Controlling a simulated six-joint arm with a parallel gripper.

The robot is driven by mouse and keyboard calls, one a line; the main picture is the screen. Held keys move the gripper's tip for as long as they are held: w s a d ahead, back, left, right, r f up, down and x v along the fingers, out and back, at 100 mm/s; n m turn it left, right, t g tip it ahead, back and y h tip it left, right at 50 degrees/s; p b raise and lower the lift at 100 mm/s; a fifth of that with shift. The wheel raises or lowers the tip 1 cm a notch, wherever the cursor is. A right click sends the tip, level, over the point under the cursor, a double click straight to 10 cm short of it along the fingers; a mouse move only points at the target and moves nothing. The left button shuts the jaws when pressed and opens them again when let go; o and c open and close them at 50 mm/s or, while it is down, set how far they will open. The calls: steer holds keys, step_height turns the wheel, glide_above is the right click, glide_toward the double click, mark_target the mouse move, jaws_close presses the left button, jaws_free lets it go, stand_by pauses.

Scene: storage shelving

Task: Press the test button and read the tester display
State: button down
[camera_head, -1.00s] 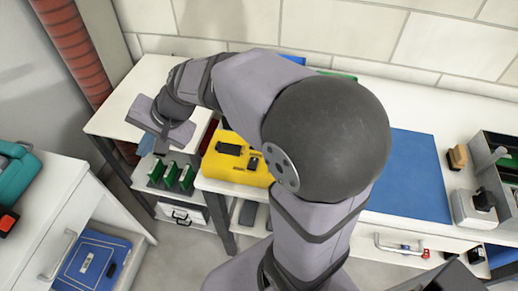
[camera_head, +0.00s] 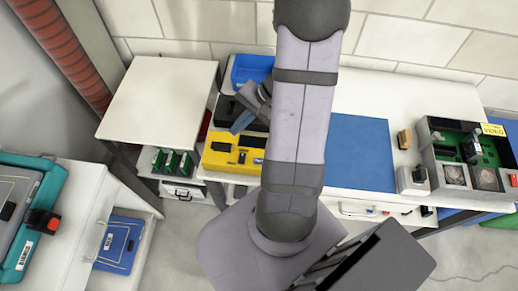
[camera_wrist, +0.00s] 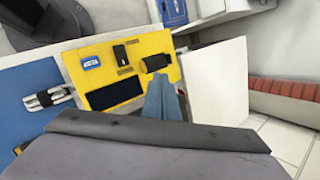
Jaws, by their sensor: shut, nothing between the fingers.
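The yellow tester panel (camera_head: 222,163) lies on the white bench left of my arm, and it also shows in the wrist view (camera_wrist: 150,47). It carries a small blue display-like piece with lettering (camera_wrist: 91,61), a dark rectangle (camera_wrist: 115,93), a small black block (camera_wrist: 121,54) and a larger black part (camera_wrist: 155,62). The lettering is too small to read, and I cannot tell which part is the test button. My gripper (camera_head: 241,124) is shut and empty over the tester's back edge. In the wrist view its blue-grey fingers (camera_wrist: 164,92) overlap the panel's edge near the larger black part.
A blue mat (camera_head: 360,150) covers the bench right of my arm. A grey divided box (camera_head: 428,150) stands at the right. A blue bin (camera_head: 245,68) is behind the tester. A bare white table (camera_head: 160,100) stands left. A teal case (camera_head: 45,205) sits at lower left.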

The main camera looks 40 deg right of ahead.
steer(key=s+d+r+m+y+p, duration=0.1)
steer(key=s+r+p, duration=0.1)
steer(key=s+p, duration=0.2)
steer(key=s+d+r+m+t+y+p, duration=0.1)
steer(key=s+r+p, duration=0.1)
steer(key=s+p, duration=0.3)
steer(key=shift+s+r+m, duration=0.3)
steer(key=shift+s+r, duration=0.05)
steer(key=shift+s, duration=0.1)
steer(key=shift+f+t, duration=0.15)
steer(key=shift+t, duration=0.15)
step_height(320, 180, down, 9)
steer(key=b, duration=0.7)
steer(key=shift+r, duration=0.2)
steer(key=shift+f+b, duration=0.15)
steer(key=shift+b, duration=0.15)
stand_by(1.2)
steer(key=shift+f+b, duration=0.3)
steer(key=shift+b, duration=0.05)
